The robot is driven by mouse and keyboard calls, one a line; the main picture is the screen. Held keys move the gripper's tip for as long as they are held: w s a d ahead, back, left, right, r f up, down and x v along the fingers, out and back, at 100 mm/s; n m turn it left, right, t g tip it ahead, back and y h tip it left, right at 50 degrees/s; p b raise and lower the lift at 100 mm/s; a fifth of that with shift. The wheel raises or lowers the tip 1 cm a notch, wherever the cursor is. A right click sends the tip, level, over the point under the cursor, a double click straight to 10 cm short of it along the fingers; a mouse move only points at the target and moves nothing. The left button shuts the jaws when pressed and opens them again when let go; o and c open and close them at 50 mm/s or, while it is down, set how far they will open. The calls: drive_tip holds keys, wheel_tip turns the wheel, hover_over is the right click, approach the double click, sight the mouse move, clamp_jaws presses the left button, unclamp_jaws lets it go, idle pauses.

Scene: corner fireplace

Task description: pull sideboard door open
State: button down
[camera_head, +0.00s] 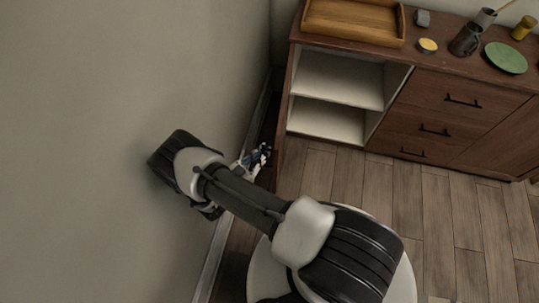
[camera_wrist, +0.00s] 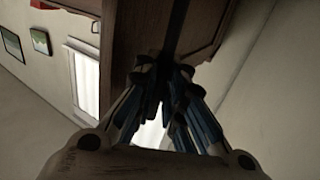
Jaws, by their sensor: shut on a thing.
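The brown sideboard (camera_head: 440,108) stands at the upper right in the head view. Its left door (camera_head: 281,125) stands swung out towards me, seen nearly edge-on, and the white shelves (camera_head: 335,82) behind it are exposed. My gripper (camera_head: 263,155) is at the door's outer face, near its free edge, between door and wall. In the wrist view my gripper (camera_wrist: 168,82) is closed against the dark brown door panel (camera_wrist: 150,32). It is shut on the door's handle, which is mostly hidden between the dark fingers.
The wall (camera_head: 120,70) is close on the left of my arm and the door. A wooden tray (camera_head: 353,22), a dark mug (camera_head: 466,40) and a green plate (camera_head: 506,57) stand on the sideboard top. The wood floor (camera_head: 430,215) in front is clear.

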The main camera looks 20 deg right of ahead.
drive_tip(key=shift+w+a+r, duration=0.35)
drive_tip(key=shift+w+a, duration=0.05)
drive_tip(key=shift+w, duration=0.25)
drive_tip(key=c, duration=1.7)
unclamp_jaws()
drive_tip(key=shift+d, duration=0.1)
drive_tip(key=shift+s, duration=0.15)
